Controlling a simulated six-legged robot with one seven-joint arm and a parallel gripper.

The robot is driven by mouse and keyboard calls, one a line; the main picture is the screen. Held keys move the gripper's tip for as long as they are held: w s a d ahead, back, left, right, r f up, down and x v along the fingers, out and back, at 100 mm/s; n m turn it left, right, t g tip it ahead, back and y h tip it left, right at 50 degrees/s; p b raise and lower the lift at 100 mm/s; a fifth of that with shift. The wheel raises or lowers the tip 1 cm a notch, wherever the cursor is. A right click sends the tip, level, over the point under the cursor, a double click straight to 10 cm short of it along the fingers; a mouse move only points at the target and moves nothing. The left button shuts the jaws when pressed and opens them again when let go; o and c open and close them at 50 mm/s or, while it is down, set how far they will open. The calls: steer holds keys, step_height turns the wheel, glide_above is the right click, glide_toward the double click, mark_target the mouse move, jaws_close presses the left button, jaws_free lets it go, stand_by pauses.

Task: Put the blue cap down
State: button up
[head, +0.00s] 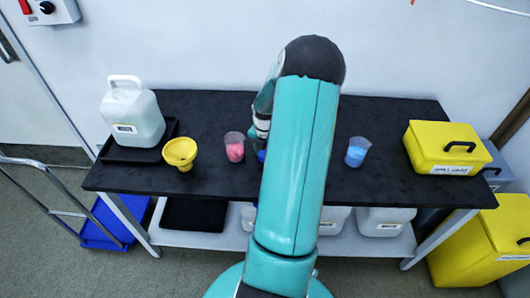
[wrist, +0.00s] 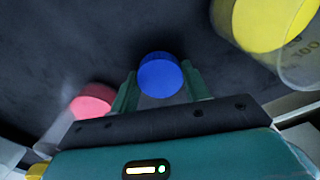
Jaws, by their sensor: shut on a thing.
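The blue cap (wrist: 160,76) is round and sits between the two green fingers of my gripper (wrist: 161,86) in the wrist view. The fingers are shut on its sides. Dark bench top (wrist: 60,40) shows behind it; I cannot tell whether the cap touches the bench. In the head view only a small blue bit of the cap (head: 261,156) shows at the left edge of my arm, over the black bench (head: 300,107). The arm hides most of my gripper there.
A beaker of pink liquid (head: 234,148) stands close left of my gripper; a yellow funnel (head: 180,152) and white jug (head: 131,112) are farther left. A beaker of blue liquid (head: 357,152) and a yellow case (head: 446,148) stand right. A yellow-filled beaker (wrist: 262,22) shows in the wrist view.

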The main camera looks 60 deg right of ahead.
steer(key=shift+f, duration=0.6)
steer(key=o, duration=0.9)
steer(key=shift+o, duration=0.5)
steer(key=shift+s+f, duration=0.15)
steer(key=shift+s+a+f, duration=0.1)
steer(key=shift+s, duration=0.05)
step_height(320, 180, up, 14)
steer(key=shift+w+f, duration=0.15)
steer(key=shift+w, duration=0.15)
